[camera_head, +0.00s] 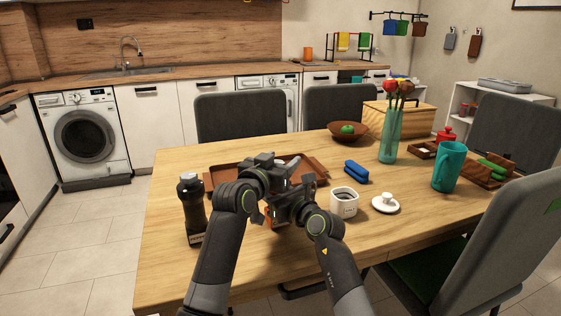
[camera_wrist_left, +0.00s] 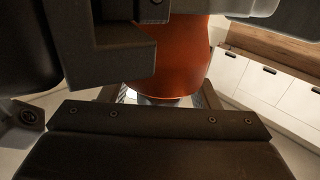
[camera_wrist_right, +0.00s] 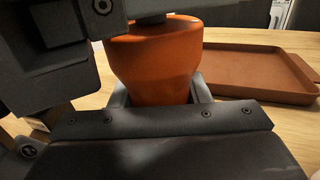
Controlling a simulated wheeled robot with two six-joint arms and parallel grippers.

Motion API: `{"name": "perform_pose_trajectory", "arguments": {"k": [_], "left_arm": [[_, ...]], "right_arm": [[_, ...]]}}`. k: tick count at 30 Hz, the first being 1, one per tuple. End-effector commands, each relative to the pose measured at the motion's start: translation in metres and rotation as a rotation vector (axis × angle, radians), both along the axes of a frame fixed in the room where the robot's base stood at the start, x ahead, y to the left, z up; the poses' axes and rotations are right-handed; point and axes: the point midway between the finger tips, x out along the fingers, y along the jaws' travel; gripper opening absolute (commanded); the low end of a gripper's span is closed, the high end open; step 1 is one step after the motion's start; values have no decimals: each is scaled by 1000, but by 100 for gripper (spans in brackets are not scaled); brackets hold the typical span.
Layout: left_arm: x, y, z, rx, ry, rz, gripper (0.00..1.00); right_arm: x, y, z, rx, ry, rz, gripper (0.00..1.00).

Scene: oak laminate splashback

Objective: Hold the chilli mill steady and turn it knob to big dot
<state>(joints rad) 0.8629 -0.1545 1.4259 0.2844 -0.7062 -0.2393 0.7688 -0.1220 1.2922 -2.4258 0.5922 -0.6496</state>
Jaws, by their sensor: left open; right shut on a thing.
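The chilli mill has an orange body (camera_head: 272,222), mostly hidden behind my grippers in the head view. In the right wrist view its rounded orange body (camera_wrist_right: 155,60) sits between the fingers of my right gripper (camera_head: 278,208), which is shut on it. In the left wrist view the orange body (camera_wrist_left: 180,60) narrows toward a pale, shiny part between the fingers of my left gripper (camera_head: 284,172). My left gripper is open, with its fingers on either side of that part; contact cannot be told. The big dot mark is not visible.
A brown tray (camera_head: 222,180) lies behind my grippers. The table's front left is clear.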

Motion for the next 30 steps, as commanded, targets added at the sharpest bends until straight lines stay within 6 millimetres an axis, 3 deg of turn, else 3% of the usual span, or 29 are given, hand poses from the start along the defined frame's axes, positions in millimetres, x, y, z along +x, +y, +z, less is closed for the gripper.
{"name": "perform_pose_trajectory", "arguments": {"k": [6, 16, 30], "left_arm": [[0, 0, 0, 0, 0, 0, 53], [0, 0, 0, 0, 0, 0, 11], [0, -1, -1, 4, 5, -137, 11]], "right_arm": [[0, 0, 0, 0, 0, 0, 15], [0, 0, 0, 0, 0, 0, 15], [0, 0, 0, 0, 0, 0, 15]]}}
